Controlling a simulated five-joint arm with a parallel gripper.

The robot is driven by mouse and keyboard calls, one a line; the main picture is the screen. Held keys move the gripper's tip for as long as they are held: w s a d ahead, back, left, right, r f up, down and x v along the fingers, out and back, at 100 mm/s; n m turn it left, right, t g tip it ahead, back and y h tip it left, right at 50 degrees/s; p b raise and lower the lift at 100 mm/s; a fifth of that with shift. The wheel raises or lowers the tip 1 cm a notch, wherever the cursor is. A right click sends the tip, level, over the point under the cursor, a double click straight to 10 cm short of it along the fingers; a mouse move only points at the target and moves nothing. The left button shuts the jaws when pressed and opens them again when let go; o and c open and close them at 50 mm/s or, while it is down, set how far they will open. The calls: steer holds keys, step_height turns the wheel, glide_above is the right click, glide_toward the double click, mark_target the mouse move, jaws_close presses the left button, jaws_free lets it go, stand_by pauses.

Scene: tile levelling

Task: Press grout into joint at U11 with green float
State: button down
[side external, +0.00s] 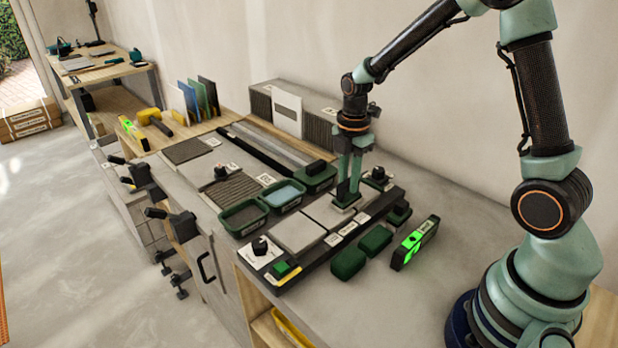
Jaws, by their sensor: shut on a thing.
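Small white labels (348,228) run along the front edge, too small to read, so I cannot tell which joint is U11. The float and fingers hide the surface below them.
Green trays (244,217) stand behind the tiles. Two dark green blocks (348,263) and a level with a bright green face (415,243) lie in front. Black knobs (260,246) stand at the board's ends. The bench front right of the level is clear.

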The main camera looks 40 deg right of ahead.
steer(key=shift+w+f, duration=0.2)
steer(key=shift+w, duration=1.65)
steer(key=shift+w+r, duration=0.1)
steer(key=shift+w, duration=0.95)
steer(key=shift+s, duration=0.15)
steer(key=shift+s+r, duration=0.1)
steer(key=shift+s, duration=2)
steer(key=shift+s, duration=0.15)
steer(key=shift+s+f, duration=0.25)
steer(key=shift+s, duration=0.95)
steer(key=shift+s+r, duration=0.1)
steer(key=shift+s, duration=0.9)
